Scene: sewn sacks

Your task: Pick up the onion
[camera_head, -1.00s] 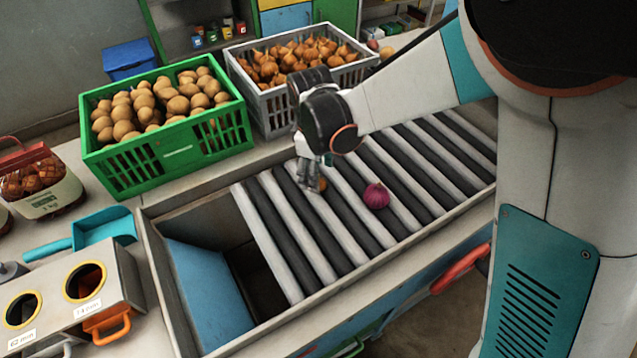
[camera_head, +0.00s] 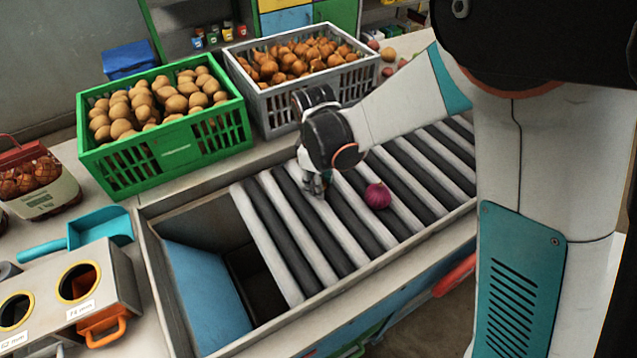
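A purple-red onion (camera_head: 378,196) lies on the roller conveyor (camera_head: 341,229), right of my gripper and apart from it. My gripper (camera_head: 316,187) points down just over the rollers, left of the red onion. Its fingers are small and partly covered by my wrist, so I cannot tell whether they are open or shut, or hold anything. A small orange-brown round thing seen at the fingertips earlier is hidden now. Brown onions (camera_head: 300,56) fill the grey crate (camera_head: 284,115) behind my arm.
A green crate (camera_head: 172,160) of potatoes stands at the back left. A blue chute (camera_head: 203,290) opens left of the rollers. A metal sizing box (camera_head: 103,272) and blue scoop (camera_head: 98,228) lie at the left. Loose produce (camera_head: 388,54) lies beyond the grey crate.

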